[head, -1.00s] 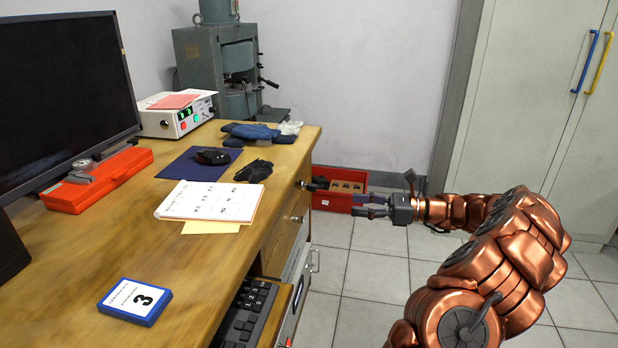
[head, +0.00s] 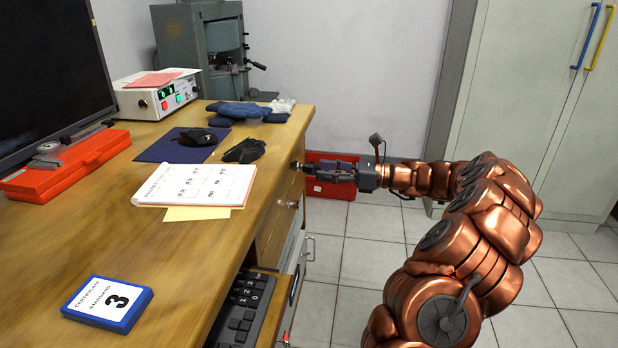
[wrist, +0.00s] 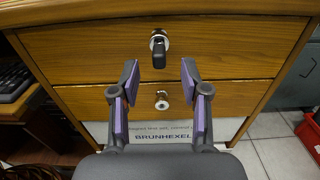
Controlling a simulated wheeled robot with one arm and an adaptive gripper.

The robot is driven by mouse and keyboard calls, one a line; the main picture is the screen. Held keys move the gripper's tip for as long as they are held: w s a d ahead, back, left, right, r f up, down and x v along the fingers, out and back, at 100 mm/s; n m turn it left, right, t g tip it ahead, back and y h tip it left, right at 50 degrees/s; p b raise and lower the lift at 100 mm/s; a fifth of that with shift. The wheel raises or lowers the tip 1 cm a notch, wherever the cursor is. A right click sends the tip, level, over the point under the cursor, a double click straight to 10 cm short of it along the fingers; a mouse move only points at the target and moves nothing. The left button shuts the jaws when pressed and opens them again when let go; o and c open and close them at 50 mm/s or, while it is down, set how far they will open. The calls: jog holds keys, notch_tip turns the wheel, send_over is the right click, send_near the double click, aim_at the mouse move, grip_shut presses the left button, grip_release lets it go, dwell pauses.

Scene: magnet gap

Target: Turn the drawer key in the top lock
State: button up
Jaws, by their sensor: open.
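The key (wrist: 158,45) has a dark head and sits in the top lock (wrist: 153,36), a round silver lock in the upper wooden drawer (wrist: 90,50). The key's head hangs downward from the lock. My gripper (wrist: 160,68) is open and empty in the wrist view, its purple-padded fingers either side of the key's line and apart from it.
A second lock (wrist: 162,101) without a key is in the drawer below. The desk top (head: 190,235) overhangs the drawers. A red bin (head: 330,190) stands on the floor behind my gripper. The tiled floor right of the desk is open.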

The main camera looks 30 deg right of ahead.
aim_at(303, 167)
jog(key=shift+p+x, duration=0.65)
jog(key=shift+x, duration=0.85)
grip_shut()
